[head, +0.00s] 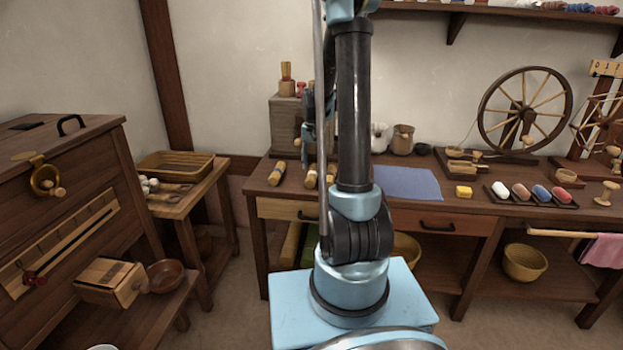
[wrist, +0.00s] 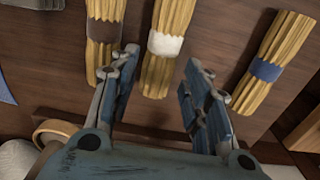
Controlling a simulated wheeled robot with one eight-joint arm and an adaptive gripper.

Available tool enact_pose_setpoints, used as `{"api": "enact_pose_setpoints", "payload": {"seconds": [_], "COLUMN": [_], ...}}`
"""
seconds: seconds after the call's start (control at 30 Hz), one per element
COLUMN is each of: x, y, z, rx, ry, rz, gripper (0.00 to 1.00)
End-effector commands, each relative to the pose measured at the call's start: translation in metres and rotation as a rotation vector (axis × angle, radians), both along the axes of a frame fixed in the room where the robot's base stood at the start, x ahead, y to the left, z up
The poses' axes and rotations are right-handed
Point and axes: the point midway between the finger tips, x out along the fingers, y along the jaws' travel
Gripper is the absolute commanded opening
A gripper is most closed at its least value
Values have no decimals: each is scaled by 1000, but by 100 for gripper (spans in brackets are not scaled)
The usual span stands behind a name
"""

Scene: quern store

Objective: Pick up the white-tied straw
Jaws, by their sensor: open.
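The white-tied straw (wrist: 157,72) is a yellow bundle with a white band in the wrist view. It lies on the dark wooden bench, its near end showing between the spread fingers of my gripper (wrist: 161,57). My gripper is open, with nothing held. I cannot tell how far above the bundle the fingers are. In the head view the middle bundle (head: 311,177) on the bench appears to be the same straw, and my arm hides much of that area.
A brown-tied bundle (wrist: 104,38) lies close on the left, near the left finger. A blue-tied bundle (wrist: 268,70) lies tilted on the right, with bare wood between. In the head view, a blue cloth (head: 408,182) lies right of the bundles and a wooden box (head: 287,122) stands behind them.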

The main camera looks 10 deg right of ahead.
Motion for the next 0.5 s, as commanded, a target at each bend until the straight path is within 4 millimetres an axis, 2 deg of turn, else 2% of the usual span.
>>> {"api": "enact_pose_setpoints", "payload": {"seconds": [0.23,0.5], "x": [2,2], "y": [-1,-1], "z": [-28,-34], "rx": [0,0], "ry": [0,0], "rz": [0,0], "gripper": [43,43]}}
